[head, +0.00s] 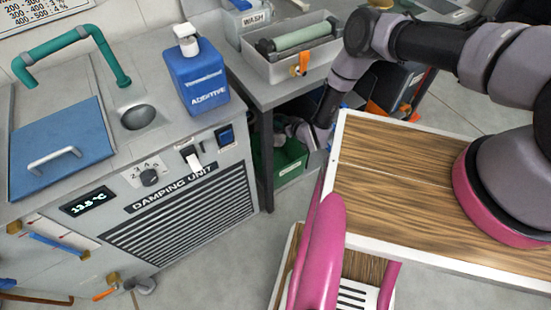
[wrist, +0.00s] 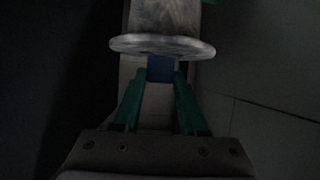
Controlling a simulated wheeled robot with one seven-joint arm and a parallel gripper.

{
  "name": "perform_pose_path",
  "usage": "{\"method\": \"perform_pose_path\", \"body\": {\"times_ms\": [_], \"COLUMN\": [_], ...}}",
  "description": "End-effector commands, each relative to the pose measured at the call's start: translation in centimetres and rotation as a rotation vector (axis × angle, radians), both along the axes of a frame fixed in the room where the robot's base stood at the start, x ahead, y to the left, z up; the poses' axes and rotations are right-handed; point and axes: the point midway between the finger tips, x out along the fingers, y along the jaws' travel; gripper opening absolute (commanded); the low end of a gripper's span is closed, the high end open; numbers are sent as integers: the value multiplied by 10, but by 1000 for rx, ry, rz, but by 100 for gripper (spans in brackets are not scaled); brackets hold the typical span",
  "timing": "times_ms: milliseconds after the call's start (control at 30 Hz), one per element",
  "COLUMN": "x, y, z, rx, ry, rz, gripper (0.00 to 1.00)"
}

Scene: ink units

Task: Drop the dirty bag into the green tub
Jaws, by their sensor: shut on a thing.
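The dirty bag (wrist: 165,17) shows in the wrist view as a grey-white, stained body with a pale round rim (wrist: 162,46) and a blue tab (wrist: 160,68). My gripper (wrist: 161,76) has its green fingers shut on the blue tab, with the bag extending away beyond them. The green tub (head: 291,163) stands in the shade under the bench in the head view. My wrist reaches down under the bench beside the tub; the fingers are hidden there. Whether the bag is over the tub is hard to tell.
The bench (head: 262,93) carries a grey tray (head: 290,66) with a green roller, above the tub. The damping unit (head: 180,200) with a blue additive bottle (head: 198,80) stands to the left. The wrist view is very dark, with pale floor at right.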

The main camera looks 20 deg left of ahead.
Motion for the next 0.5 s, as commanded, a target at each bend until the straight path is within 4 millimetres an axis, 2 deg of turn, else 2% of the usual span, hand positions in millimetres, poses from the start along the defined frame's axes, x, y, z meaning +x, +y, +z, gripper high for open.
{"method": "perform_pose_path", "body": {"times_ms": [133, 167, 233, 267, 500], "x": [0, 0, 0, 0, 0], "y": [0, 0, 0, 0, 0], "z": [0, 0, 0, 0, 0], "rx": [1, 1, 1, 1, 0], "ry": [-1, -1, -1, -1, 0], "rz": [0, 0, 0, 0, 0], "gripper": [0, 45, 72, 76, 76]}}
